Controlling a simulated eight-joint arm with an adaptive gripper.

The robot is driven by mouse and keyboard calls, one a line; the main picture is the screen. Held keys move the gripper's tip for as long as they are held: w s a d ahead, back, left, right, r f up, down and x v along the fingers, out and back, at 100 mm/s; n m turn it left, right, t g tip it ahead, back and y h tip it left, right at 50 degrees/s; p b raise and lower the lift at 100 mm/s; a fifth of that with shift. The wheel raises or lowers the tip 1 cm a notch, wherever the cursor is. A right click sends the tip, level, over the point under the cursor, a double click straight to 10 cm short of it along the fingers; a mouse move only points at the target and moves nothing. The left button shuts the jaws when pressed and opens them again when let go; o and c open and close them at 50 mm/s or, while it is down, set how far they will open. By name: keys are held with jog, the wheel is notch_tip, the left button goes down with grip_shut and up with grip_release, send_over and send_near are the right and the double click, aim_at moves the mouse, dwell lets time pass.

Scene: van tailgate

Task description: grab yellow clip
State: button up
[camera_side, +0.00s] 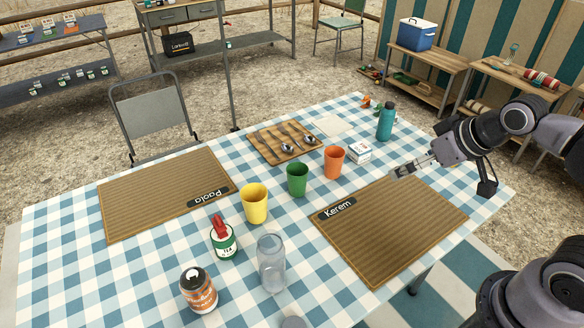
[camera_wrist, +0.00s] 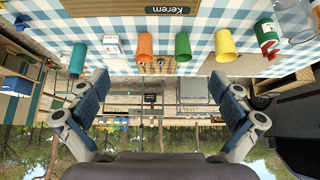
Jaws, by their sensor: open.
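I cannot make out a yellow clip for certain in either view. A red clip (camera_side: 217,224) sits on top of the green and white tea tin (camera_side: 224,244). My gripper (camera_side: 397,172) is open and empty, above the table by the far edge of the Kerem placemat (camera_side: 390,235). In the wrist view its two fingers (camera_wrist: 160,82) stand wide apart with nothing between them.
Yellow (camera_side: 255,204), green (camera_side: 297,180) and orange (camera_side: 333,162) cups stand left of my gripper.

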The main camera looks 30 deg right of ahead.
jog(key=shift+s+a+f, duration=0.15)
jog(key=shift+f, duration=0.05)
jog(key=shift+c, duration=0.6)
jog(key=c, duration=1.3)
